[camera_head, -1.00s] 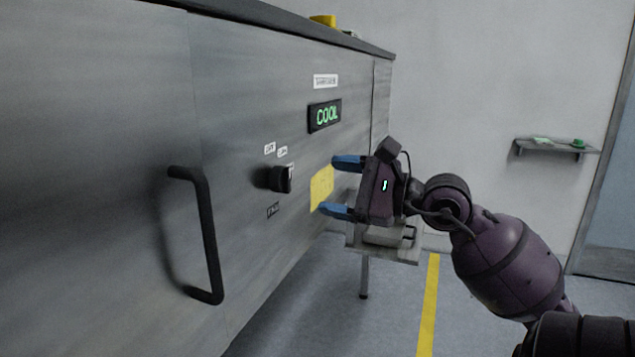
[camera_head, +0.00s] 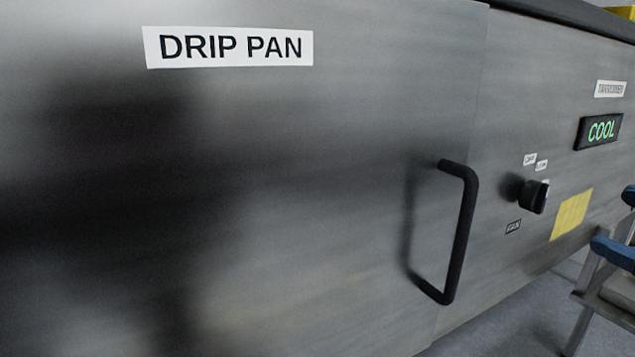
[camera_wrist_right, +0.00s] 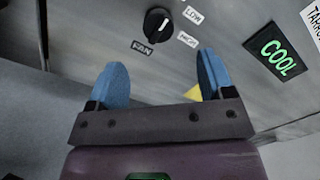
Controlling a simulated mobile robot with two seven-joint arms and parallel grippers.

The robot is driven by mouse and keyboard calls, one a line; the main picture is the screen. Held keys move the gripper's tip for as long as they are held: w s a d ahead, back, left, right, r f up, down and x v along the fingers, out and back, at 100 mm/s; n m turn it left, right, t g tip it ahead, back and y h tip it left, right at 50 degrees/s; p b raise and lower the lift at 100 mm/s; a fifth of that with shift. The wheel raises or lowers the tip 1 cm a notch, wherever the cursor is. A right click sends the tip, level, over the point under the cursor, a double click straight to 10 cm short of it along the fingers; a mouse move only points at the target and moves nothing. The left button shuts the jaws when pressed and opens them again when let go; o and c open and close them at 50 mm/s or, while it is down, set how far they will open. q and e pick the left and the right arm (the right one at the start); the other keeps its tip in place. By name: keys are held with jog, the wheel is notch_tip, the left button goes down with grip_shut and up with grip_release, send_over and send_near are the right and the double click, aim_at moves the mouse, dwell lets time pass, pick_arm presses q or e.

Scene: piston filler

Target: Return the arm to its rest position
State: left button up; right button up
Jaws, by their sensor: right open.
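My right gripper shows at the right edge of the head view, where only its blue fingertips (camera_head: 622,225) are in frame. In the right wrist view the gripper (camera_wrist_right: 160,85) is open and empty, its two blue fingers apart. A black rotary knob (camera_head: 533,196) on the steel panel lies left of the fingers in the head view. The knob (camera_wrist_right: 158,25) also shows beyond the fingers in the wrist view, with a gap between. The rest of my right arm is outside the head view. My left gripper is not in view.
A steel cabinet front fills the head view, with a "DRIP PAN" label (camera_head: 229,47) and a black bar handle (camera_head: 461,235) standing out from it. A lit "COOL" display (camera_head: 599,131) and a yellow note (camera_head: 571,214) are at right.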

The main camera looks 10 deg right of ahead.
jog(key=w+d+f+n+h, duration=0.15)
jog(key=f+n+h, duration=0.35)
jog(key=f+n, duration=1)
jog(key=w+d+f+n+h, duration=0.15)
jog(key=f+n+h, duration=0.25)
jog(key=f+n, duration=1.1)
jog(key=s+a+f+m+g+y, duration=0.1)
jog(key=s+a+f+g, duration=0.15)
jog(key=f, duration=0.25)
jog(key=s+a+f+g, duration=0.1)
jog(key=a+f, duration=0.3)
jog(key=s+a+f+m+g+y, duration=0.1)
jog(key=s+a+f+m, duration=0.1)
jog(key=a+f, duration=0.3)
jog(key=s+a+f+m+g+y, duration=0.1)
jog(key=s+a+f+g+y, duration=0.1)
jog(key=s+a+f, duration=0.3)
jog(key=a+f, duration=0.1)
jog(key=a, duration=0.3)
jog(key=shift+s+a+m, duration=0.2)
jog(key=shift+m, duration=0.2)
